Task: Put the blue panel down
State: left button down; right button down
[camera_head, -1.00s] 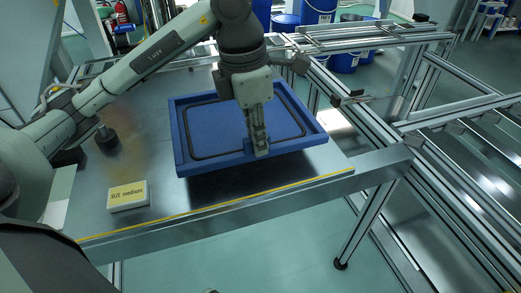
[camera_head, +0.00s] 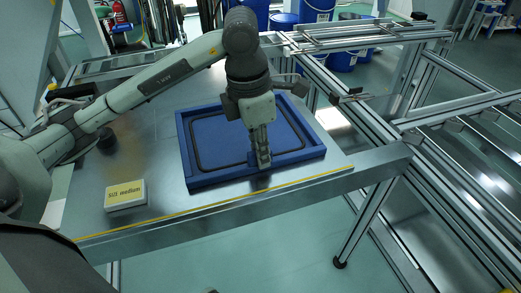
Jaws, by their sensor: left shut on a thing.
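The blue panel (camera_head: 215,143) is a shallow rectangular tray shape with a raised rim and a dark line running round its inside. It lies flat, or nearly so, at the metal table (camera_head: 140,165), toward its right end, inside the yellow edge line. My left gripper (camera_head: 263,162) points down and is shut on the panel's near rim, right of its middle. The gripper and wrist hide part of the panel's far side and middle. Whether the panel's underside fully touches the table I cannot tell. My right gripper is not in view.
A metal rail frame (camera_head: 385,110) stands along the right side. Blue drums (camera_head: 318,10) stand behind. The table between box and panel is clear.

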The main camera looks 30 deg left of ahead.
pick_arm(q)
jog(key=c, duration=1.5)
grip_release()
jog(key=shift+c, duration=0.2)
